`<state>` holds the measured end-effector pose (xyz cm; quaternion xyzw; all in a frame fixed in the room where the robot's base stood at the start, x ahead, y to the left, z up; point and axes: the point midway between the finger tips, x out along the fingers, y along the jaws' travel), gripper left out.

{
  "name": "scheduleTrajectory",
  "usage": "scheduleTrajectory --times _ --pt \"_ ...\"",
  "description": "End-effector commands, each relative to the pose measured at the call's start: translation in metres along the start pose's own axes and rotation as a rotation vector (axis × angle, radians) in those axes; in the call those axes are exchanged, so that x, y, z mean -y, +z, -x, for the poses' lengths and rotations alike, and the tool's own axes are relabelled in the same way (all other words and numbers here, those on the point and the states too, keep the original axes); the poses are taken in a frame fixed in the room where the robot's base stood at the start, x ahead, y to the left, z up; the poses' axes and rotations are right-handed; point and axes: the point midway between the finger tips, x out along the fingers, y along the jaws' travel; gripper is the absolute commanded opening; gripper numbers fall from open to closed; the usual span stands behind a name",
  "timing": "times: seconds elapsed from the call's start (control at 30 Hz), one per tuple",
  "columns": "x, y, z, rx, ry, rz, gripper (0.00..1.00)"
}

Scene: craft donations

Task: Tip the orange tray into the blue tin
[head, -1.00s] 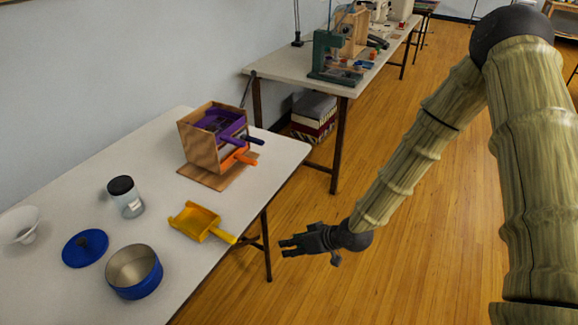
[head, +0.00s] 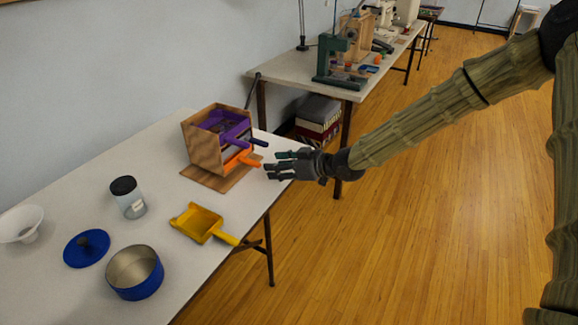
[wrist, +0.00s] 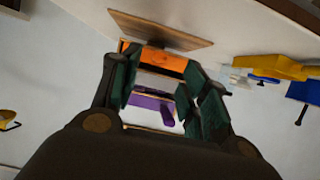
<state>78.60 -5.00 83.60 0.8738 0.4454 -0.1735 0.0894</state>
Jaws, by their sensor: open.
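The orange tray (head: 246,162) sits in the lower part of a wooden box, and its handle sticks out toward my gripper. It also shows between my fingers in the wrist view (wrist: 158,63). The blue tin (head: 135,273) stands open near the table's front edge, and its inside looks empty. Its blue lid (head: 75,252) with a dark knob lies beside it. My gripper (head: 273,166) is open and empty, just to the right of the orange handle. I cannot tell whether a finger touches the handle.
A purple tray (head: 234,126) sits above the orange one in the wooden box (head: 205,149). A yellow scoop (head: 201,225), a lidded jar (head: 133,205) and a white funnel (head: 20,224) stand on the table. A second table (head: 300,77) with tools is behind.

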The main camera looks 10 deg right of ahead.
Motion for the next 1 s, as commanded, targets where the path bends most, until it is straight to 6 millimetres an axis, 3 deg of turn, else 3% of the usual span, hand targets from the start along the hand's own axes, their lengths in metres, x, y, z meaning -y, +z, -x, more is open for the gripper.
scheduleTrajectory --times 0.2,0.4,0.87,1.0 --pt "0.001 0.001 -0.034 0.001 -0.002 0.000 0.45" --pt "0.001 0.000 -0.054 0.001 -0.002 0.000 0.45" --pt "0.000 0.000 -0.063 0.000 0.000 -0.001 0.45" --pt "0.000 0.000 -0.063 0.000 0.000 -0.001 0.21"
